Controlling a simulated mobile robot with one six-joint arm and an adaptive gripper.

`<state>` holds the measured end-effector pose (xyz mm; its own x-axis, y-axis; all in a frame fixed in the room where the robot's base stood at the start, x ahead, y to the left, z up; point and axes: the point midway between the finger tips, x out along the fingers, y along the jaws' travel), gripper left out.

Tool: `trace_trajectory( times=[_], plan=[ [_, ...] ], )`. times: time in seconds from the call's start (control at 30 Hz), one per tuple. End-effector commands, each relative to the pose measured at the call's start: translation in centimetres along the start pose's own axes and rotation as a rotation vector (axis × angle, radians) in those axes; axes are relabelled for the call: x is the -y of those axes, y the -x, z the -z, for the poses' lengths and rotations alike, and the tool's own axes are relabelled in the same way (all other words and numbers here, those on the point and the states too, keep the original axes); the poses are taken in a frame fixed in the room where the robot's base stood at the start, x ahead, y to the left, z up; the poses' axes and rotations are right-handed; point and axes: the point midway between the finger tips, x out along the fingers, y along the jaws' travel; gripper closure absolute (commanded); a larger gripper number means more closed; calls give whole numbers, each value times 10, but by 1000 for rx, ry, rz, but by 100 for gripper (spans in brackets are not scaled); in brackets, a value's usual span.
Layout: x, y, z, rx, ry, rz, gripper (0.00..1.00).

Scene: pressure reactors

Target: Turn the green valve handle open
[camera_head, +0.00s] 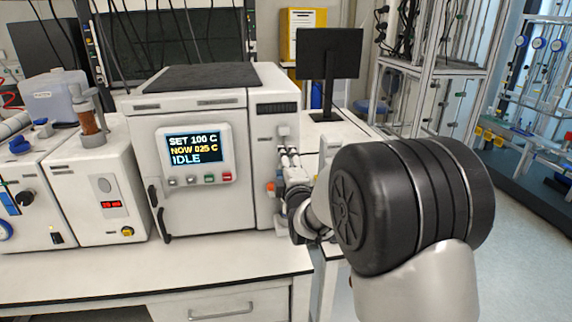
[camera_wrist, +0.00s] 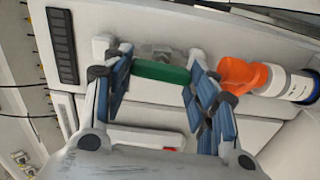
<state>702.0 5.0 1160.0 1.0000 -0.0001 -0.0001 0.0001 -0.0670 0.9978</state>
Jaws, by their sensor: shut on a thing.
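The green valve handle (camera_wrist: 162,72) shows in the wrist view as a short green bar on a grey valve fitting (camera_wrist: 158,52), against the white machine side. My gripper (camera_wrist: 160,76) is around the handle, with one blue-padded finger at each end of it. The fingers are shut on the handle. In the head view my gripper (camera_head: 290,158) is at the right side of the white reactor cabinet (camera_head: 195,120), and the handle is hidden there behind my gripper and arm. The cabinet's display reads SET 100 C, NOW 025 C, IDLE.
An orange part (camera_wrist: 243,75) with a white and blue cylinder (camera_wrist: 285,84) sits close to my right finger in the wrist view. A black monitor (camera_head: 328,54) stands behind my arm. White instruments (camera_head: 100,180) stand left of the cabinet on the bench (camera_head: 150,280). Open floor lies at right.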

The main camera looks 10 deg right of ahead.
Motion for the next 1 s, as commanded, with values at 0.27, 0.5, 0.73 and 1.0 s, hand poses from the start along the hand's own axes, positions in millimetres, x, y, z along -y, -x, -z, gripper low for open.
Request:
trace_trajectory(
  times=[0.27, 0.5, 0.73, 1.0],
  plan=[
    [-3, -1, 0, -1, 74, -8, 71],
    [-3, -1, 0, -1, 85, -8, 71],
    [-4, -1, 0, -1, 84, -9, 71],
    [-2, 0, 0, 0, 83, -5, 29]
  ],
)
